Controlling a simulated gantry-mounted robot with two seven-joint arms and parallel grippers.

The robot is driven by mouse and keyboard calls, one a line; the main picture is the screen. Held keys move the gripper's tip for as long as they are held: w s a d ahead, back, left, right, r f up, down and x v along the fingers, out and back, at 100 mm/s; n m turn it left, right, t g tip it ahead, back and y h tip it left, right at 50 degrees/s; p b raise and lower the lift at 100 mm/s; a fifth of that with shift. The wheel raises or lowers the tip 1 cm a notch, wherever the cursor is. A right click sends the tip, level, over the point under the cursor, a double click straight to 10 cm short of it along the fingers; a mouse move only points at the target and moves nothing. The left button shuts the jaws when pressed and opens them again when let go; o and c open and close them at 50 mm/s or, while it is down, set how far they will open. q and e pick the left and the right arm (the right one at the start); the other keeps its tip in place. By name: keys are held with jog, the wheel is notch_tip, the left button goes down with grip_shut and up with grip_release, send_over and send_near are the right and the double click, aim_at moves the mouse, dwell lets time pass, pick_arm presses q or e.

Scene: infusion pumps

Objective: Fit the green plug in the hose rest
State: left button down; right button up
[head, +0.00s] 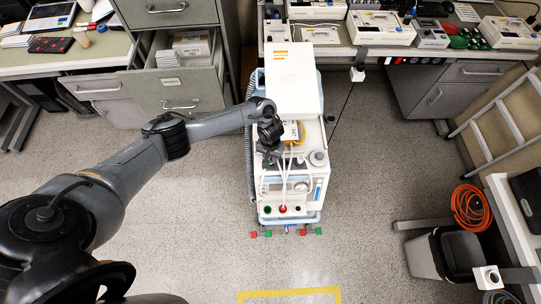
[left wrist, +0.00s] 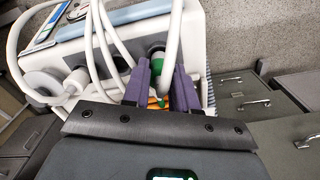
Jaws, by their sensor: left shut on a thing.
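My left gripper (head: 272,140) is over the top of the white cart (head: 272,190), below its raised white panel (head: 292,80). In the left wrist view the purple fingers (left wrist: 163,76) are closed around a white hose end with a green part, the green plug (left wrist: 156,67). A dark round part lies just beyond the plug; I cannot tell whether they touch. White hoses (left wrist: 110,40) run past the fingers. In the head view the plug is hidden by the gripper. I cannot clearly make out the hose rest. My right gripper is not in view.
The cart's front has a green port (head: 267,209) and a red port (head: 283,209). An open drawer (head: 180,85) stands left of the cart. A bench with several devices (head: 380,28) is behind. The floor in front is clear. An orange coil (head: 470,207) lies at right.

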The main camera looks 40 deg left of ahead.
pick_arm(q)
jog(key=shift+f+b, duration=0.35)
jog(key=shift+f, duration=0.55)
jog(key=c, duration=0.8)
grip_release()
jog(key=shift+r, duration=0.1)
